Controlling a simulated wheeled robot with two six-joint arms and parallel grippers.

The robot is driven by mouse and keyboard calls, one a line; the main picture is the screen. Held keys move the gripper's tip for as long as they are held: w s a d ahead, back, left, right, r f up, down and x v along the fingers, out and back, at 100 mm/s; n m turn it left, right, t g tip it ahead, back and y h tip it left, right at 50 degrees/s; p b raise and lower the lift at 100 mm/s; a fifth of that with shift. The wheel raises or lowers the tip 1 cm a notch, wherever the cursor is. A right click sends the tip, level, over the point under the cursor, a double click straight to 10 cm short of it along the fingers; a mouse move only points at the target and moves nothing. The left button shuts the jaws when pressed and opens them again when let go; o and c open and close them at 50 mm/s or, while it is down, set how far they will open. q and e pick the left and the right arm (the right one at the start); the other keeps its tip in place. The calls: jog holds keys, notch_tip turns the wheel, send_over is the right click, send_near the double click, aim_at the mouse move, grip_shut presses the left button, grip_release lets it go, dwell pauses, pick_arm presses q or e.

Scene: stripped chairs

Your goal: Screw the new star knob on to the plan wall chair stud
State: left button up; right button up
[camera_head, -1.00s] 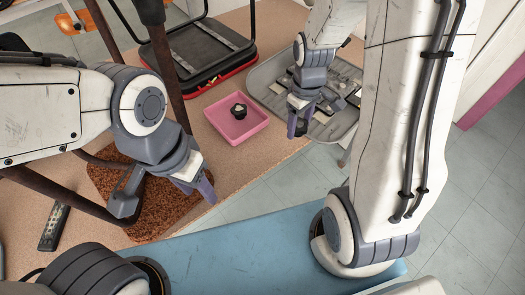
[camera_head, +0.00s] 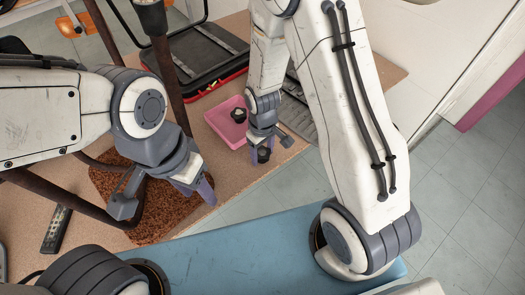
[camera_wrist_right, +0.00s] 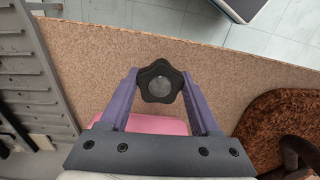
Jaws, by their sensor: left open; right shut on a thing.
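My right gripper (camera_head: 262,152) is shut on a black star knob (camera_wrist_right: 160,82) with a grey round centre. In the head view this held knob (camera_head: 263,154) hangs near the front right corner of the pink tray, above the table's edge. A second dark knob (camera_head: 238,115) lies in the pink tray (camera_head: 222,126). My left gripper (camera_head: 206,189) is open, with its purple fingers over the brown mat's right edge. Dark brown chair legs (camera_head: 170,80) stand behind my left arm. I cannot make out a stud on them.
A grey tray (camera_head: 299,115) lies partly behind my right arm. A black case with a red edge (camera_head: 200,55) is at the back. A remote (camera_head: 56,229) lies at left. A brown mat (camera_head: 150,215) is on the table, and a blue surface (camera_head: 270,240) is in front.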

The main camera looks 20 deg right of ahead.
jog(key=shift+f, duration=0.3)
jog(key=o, duration=1.4)
jog(key=shift+r, duration=0.1)
jog(key=shift+c, duration=0.2)
